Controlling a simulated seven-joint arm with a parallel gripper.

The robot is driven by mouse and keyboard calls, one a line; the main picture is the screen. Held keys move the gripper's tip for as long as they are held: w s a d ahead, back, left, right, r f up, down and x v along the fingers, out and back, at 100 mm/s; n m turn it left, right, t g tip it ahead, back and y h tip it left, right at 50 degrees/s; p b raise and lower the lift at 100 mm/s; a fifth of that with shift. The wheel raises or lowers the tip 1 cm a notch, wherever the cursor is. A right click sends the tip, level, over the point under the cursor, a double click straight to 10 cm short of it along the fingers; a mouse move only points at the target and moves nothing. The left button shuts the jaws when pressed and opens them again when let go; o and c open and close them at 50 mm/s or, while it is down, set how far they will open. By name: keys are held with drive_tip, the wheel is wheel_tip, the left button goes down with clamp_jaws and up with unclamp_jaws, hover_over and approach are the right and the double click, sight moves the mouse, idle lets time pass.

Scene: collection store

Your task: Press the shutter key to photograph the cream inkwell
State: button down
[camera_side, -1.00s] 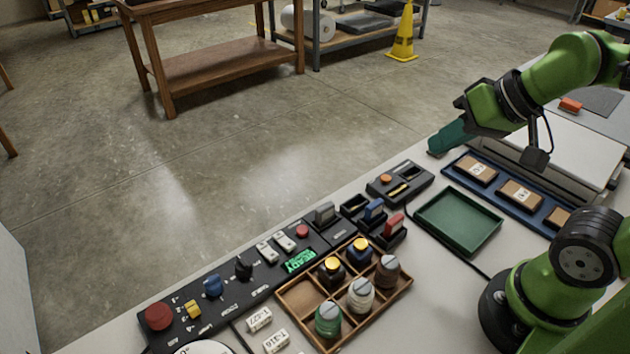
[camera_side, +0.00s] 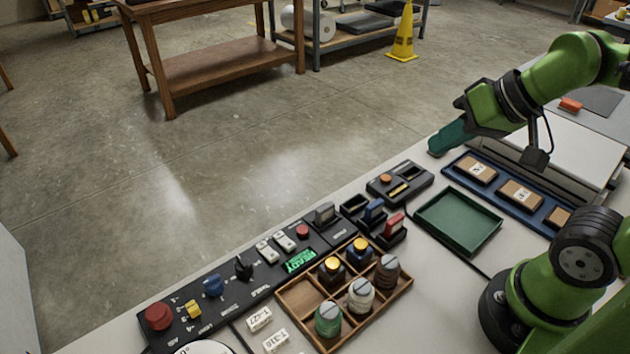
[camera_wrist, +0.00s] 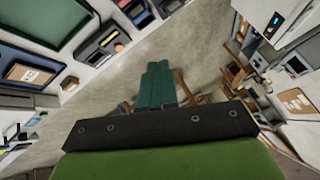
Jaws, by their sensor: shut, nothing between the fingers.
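The cream inkwell (camera_side: 361,294) with a grey lid stands upright in a compartment of the wooden tray (camera_side: 399,293). A black control panel (camera_side: 265,281) lies along the table's far edge. It carries a large red button (camera_side: 158,316), a yellow key (camera_side: 193,309), a blue knob (camera_side: 213,286), white switches (camera_side: 268,252), a smaller red button (camera_side: 302,231) and a green lit display reading READY (camera_side: 300,260). I cannot tell which control is the shutter key. My gripper (camera_side: 440,143) is shut and empty, above the table's far edge, well right of the panel; its teal fingers also show in the wrist view (camera_wrist: 158,70).
Other inkwells share the tray: green (camera_side: 328,319), brown (camera_side: 387,270) and two yellow-capped ones (camera_side: 332,268). White tags (camera_side: 259,319) lie beside it. A green tray (camera_side: 459,221) and a blue tray with boxes (camera_side: 548,213) sit at right. Floor is open beyond the table.

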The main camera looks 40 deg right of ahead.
drive_tip(key=m+t, duration=0.2)
drive_tip(key=m, duration=1.9)
hover_over(306, 233)
wheel_tip(306, 233, down, 11)
drive_tip(key=shift+f, duration=4.4)
drive_tip(key=shift+f, duration=0.1)
